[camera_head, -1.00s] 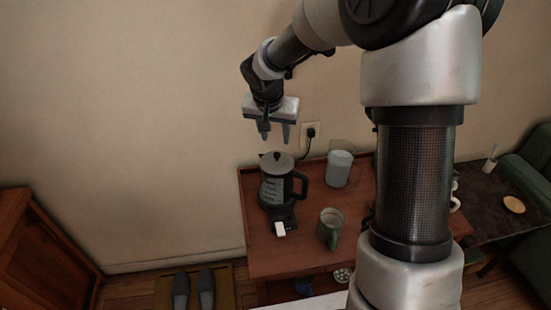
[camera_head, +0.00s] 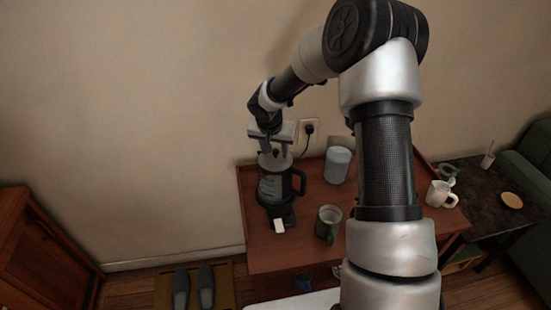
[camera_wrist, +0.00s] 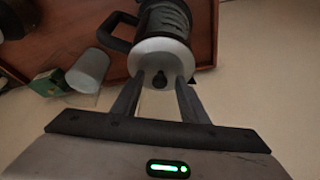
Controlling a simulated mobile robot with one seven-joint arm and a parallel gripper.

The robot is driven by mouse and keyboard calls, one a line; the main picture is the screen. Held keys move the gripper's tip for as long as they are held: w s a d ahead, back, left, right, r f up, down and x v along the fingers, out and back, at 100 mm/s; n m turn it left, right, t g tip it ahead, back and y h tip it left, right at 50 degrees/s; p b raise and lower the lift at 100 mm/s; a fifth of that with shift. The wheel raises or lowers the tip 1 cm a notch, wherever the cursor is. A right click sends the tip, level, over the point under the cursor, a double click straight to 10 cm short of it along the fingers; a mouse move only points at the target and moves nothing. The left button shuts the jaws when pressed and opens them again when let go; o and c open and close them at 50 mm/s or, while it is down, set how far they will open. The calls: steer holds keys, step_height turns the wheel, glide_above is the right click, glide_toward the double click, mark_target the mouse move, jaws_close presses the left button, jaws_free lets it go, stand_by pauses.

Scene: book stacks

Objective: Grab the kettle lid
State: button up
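The kettle (camera_head: 271,187) stands upright on its dark base on the wooden table, its black handle on the right. Its grey lid (camera_head: 276,163) sits on top. The lid also shows in the wrist view (camera_wrist: 160,56), with a dark knob (camera_wrist: 160,80) at its centre. My gripper (camera_head: 275,150) is right over the lid, pointing down. In the wrist view the two fingers of my gripper (camera_wrist: 161,80) are apart, one on each side of the knob, with a gap around it. I cannot tell how far the tips are above the lid.
A pale canister (camera_head: 337,166) stands right of the kettle, near the wall. A green mug (camera_head: 328,224) is in front of it. A white mug (camera_head: 440,194) is farther right. A cord runs to a wall outlet (camera_head: 309,129) behind. The table (camera_head: 262,250) has free room at front left.

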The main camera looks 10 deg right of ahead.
steer(key=shift+c, duration=0.2)
jaws_close()
steer(key=shift+r, duration=0.15)
